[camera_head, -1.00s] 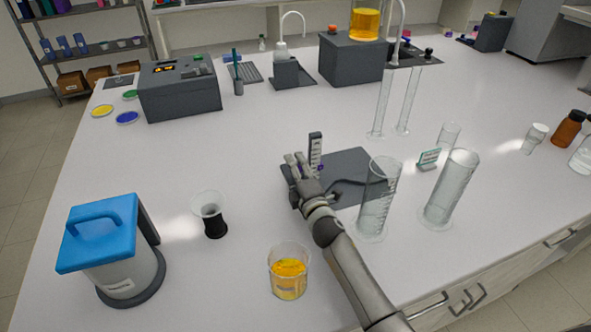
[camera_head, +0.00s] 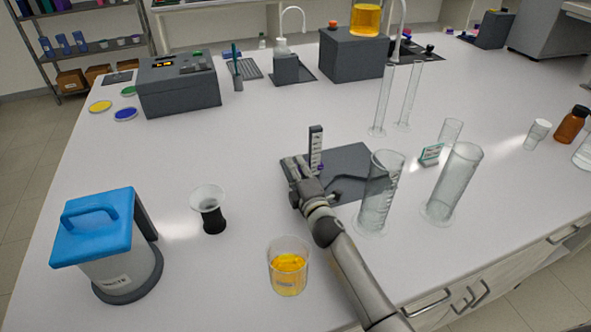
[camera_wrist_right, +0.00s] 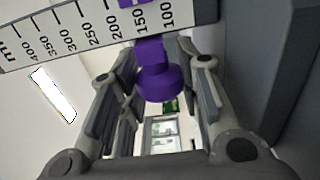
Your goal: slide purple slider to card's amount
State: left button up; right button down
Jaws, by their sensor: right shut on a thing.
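The purple slider (camera_wrist_right: 158,75) sits on an upright ml scale (camera_wrist_right: 100,28) marked in steps of 50. In the right wrist view it overlaps the scale near the 150 and 200 marks; the exact reading is unclear. The scale (camera_head: 316,148) stands on a dark base plate (camera_head: 350,165), and a bit of the slider (camera_head: 321,168) shows in the head view. My right gripper (camera_head: 306,172) is shut on the slider, with fingers on both sides of its knob. The card (camera_head: 430,154) stands right of the plate; its text is too small to read. My left gripper is out of view.
Two glass cylinders (camera_head: 379,195) (camera_head: 453,185) stand close right of my right arm. A beaker of orange liquid (camera_head: 288,272) is left of the forearm. A black-and-clear vessel (camera_head: 210,210) and a blue-lidded device (camera_head: 105,245) stand farther left. The table between plate and grey box (camera_head: 178,90) is clear.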

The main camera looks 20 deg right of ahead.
jog(key=c, duration=1)
grip_release()
jog(key=shift+c, duration=0.2)
